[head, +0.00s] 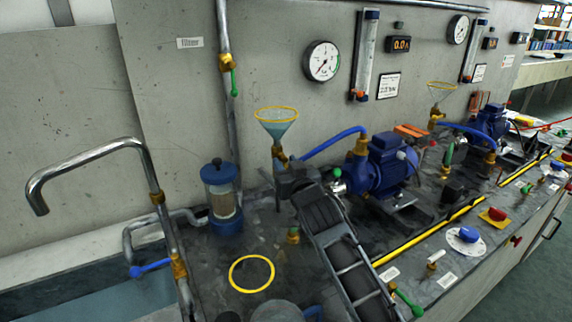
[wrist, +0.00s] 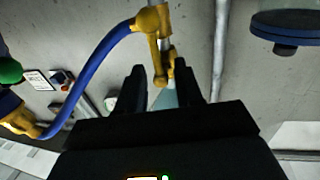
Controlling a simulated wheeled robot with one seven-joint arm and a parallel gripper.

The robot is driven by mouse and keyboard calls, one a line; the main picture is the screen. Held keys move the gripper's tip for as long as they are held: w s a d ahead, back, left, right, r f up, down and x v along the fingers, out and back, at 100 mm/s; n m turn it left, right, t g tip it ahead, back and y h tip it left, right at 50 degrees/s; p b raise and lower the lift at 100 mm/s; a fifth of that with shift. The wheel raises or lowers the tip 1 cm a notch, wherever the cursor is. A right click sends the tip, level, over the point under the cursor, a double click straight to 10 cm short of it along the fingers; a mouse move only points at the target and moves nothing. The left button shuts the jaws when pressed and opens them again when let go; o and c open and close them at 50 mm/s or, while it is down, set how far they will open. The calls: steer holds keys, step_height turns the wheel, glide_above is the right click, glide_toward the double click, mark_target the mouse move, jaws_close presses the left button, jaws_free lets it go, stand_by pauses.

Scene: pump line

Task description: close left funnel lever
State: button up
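The left funnel (head: 276,128) has a yellow rim and pale blue liquid and stands against the wall panel. Its brass valve (head: 281,157) is below it, mostly hidden by my gripper (head: 285,172). In the wrist view, which looks upside down, the brass valve (wrist: 152,20) joins a blue hose. A brass lever (wrist: 156,60) extends from it between the two dark fingers of my gripper (wrist: 159,76). The fingers are apart, with space on both sides. The pale blue funnel (wrist: 165,97) shows behind. I cannot tell whether a finger touches the lever.
A blue hose (head: 330,143) runs from the valve to the blue pump (head: 385,170) on the right. A blue-capped filter (head: 221,190) stands left of my gripper. A green-handled pipe valve (head: 229,70) is above. A second funnel (head: 441,92) stands farther right.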

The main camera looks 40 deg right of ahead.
steer(key=shift+w, duration=0.1)
steer(key=shift+c, duration=0.3)
jaws_close()
stand_by(1.1)
